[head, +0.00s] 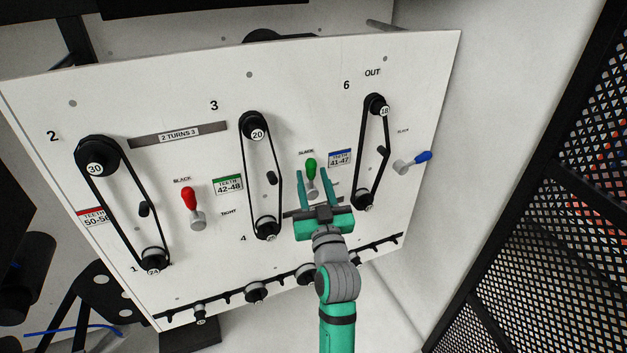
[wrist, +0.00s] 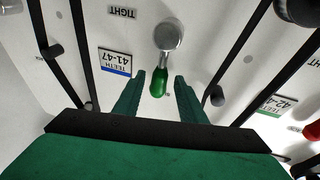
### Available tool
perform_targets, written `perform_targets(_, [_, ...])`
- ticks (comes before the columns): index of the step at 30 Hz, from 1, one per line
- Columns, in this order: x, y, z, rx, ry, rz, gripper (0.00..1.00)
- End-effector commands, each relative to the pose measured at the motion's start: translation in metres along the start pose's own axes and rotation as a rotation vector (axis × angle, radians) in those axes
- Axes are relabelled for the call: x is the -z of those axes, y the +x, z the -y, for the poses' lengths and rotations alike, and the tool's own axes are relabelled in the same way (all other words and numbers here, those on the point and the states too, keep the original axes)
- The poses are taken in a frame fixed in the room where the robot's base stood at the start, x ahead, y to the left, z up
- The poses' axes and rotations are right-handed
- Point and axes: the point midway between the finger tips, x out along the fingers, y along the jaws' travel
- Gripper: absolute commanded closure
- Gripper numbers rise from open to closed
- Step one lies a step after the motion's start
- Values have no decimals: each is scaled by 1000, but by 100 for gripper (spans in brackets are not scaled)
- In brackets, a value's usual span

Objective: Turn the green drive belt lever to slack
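The green lever (head: 311,168) is on the white panel between the middle belt and the right belt. Its grey pivot is below, and its handle points up toward a small label that looks like "SLACK". In the wrist view, which is upside down, the green handle (wrist: 158,82) hangs from the round grey pivot, and a "TIGHT" label lies beyond the pivot. My gripper (head: 312,172) is open in front of the panel. Its two teal fingers (wrist: 160,78) stand either side of the handle, with visible gaps; I cannot tell how deep the handle sits between them.
The red lever (head: 189,201) is at left and the blue lever (head: 415,162) at far right. The middle belt (head: 278,180) and right belt (head: 361,150) run close beside my gripper. A rail of spare pulleys (head: 256,293) lines the panel's bottom. Black mesh (head: 560,200) stands at right.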

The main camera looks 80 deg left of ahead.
Motion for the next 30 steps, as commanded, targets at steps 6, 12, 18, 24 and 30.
perform_targets(6, [0,0,0,0,0,-1,63])
perform_targets(12, [0,-14,-2,-3,2,-1,63])
perform_targets(18, [0,-45,-2,-5,4,-1,63])
perform_targets(24, [0,-77,-1,-4,4,0,63])
perform_targets(30, [-1,-99,-1,-3,2,1,63])
